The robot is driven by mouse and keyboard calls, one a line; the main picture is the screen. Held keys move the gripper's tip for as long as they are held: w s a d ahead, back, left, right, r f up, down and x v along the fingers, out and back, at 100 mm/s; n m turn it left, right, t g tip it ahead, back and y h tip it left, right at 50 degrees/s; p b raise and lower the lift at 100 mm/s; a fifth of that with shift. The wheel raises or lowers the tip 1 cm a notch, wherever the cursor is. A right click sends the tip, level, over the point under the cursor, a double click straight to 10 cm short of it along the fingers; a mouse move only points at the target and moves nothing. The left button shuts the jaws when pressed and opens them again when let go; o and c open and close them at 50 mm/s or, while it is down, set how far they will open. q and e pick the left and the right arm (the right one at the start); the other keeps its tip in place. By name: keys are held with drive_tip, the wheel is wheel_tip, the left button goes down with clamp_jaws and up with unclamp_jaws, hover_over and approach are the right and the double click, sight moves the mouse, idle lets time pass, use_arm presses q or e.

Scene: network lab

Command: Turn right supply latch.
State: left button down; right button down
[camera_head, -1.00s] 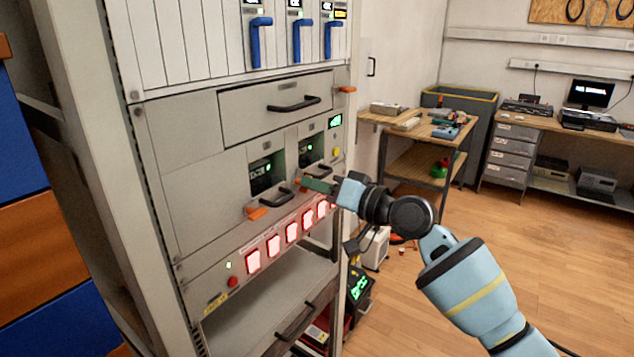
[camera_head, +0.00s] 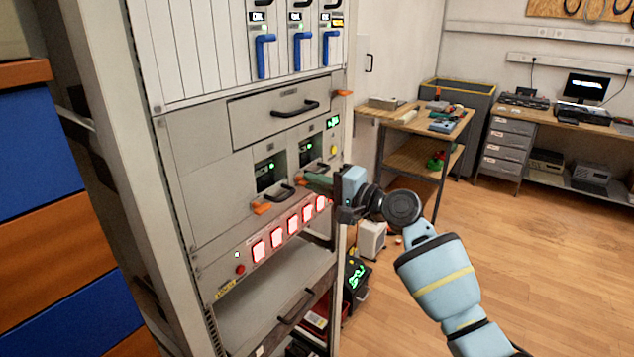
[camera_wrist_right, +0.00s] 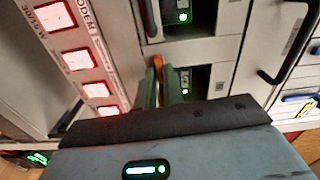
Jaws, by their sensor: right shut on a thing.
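The right supply latch (camera_head: 303,178) is a small orange lever at the lower left of the right supply unit (camera_head: 313,148), mostly hidden behind my fingers in the head view. In the right wrist view the orange latch (camera_wrist_right: 157,63) shows between the tips of two green fingers. My right gripper (camera_head: 308,180) is shut on it, coming from the right; the gripper also shows in the right wrist view (camera_wrist_right: 159,72). The left supply unit (camera_head: 269,172) has its own orange latch (camera_head: 262,208), lying roughly sideways. My left gripper is not in view.
A row of red-lit switches (camera_head: 275,244) runs just below the supply units. A drawer with a black handle (camera_head: 295,108) and an orange latch (camera_head: 343,93) sits above. Black handles (camera_head: 281,193) stick out nearby.

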drive_tip(key=shift+r+m, duration=0.1)
drive_tip(key=shift+m, duration=0.5)
drive_tip(key=c, duration=1.6)
unclamp_jaws()
drive_tip(key=shift+w+a, duration=0.1)
drive_tip(key=shift+o, duration=0.2)
drive_tip(key=v, duration=0.8)
drive_tip(key=shift+p, duration=0.3)
drive_tip(key=shift+a, duration=0.1)
